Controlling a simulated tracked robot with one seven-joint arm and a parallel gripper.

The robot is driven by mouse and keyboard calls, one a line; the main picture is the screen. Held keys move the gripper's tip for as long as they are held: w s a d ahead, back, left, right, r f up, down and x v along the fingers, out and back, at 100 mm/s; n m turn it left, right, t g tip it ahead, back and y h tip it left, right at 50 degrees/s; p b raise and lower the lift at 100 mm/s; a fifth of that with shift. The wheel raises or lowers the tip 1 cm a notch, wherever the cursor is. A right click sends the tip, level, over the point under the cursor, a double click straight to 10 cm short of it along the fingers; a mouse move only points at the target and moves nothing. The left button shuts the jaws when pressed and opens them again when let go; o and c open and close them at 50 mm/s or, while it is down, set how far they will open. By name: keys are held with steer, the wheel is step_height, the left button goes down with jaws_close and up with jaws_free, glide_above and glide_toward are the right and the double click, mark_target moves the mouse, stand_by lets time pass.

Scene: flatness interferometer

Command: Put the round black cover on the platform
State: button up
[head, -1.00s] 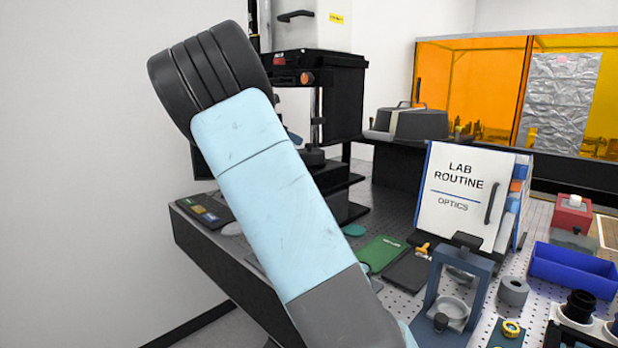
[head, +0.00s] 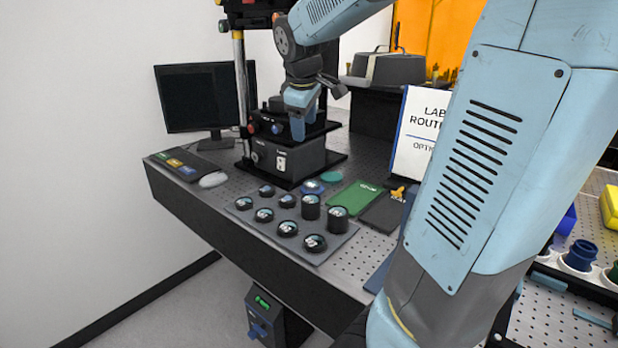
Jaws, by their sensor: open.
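Several round black pieces with pale marked tops, some flat and some taller, stand on a dark grey tray (head: 335,246) at the table's front left. One flat round black piece (head: 314,243) lies near the tray's front; I cannot tell which piece, if any, is the cover. The interferometer (head: 290,158), a black and grey instrument on a column, stands behind the tray. I cannot make out its platform clearly, as my arm partly covers it. My gripper (head: 302,132) points down in front of the instrument, above and behind the tray. It is open, with nothing visible in it.
A monitor (head: 200,98) and a pale mouse (head: 213,180) are at the left. A green pad (head: 354,197) and a dark pad (head: 385,212) lie right of the tray. A white "LAB ROUTINE" board (head: 415,140) stands behind my arm, which hides much of the right side.

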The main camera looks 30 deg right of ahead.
steer(key=s+a+f+m+y, duration=0.1)
steer(key=s+a+m, duration=0.3)
steer(key=s, duration=0.6)
steer(key=s+a+f+m+t+y, duration=0.1)
steer(key=s+a+m, duration=0.3)
steer(key=s, duration=0.7)
steer(key=shift+a+f+t, duration=0.3)
steer(key=shift+a+f, duration=0.1)
steer(key=shift+a, duration=0.4)
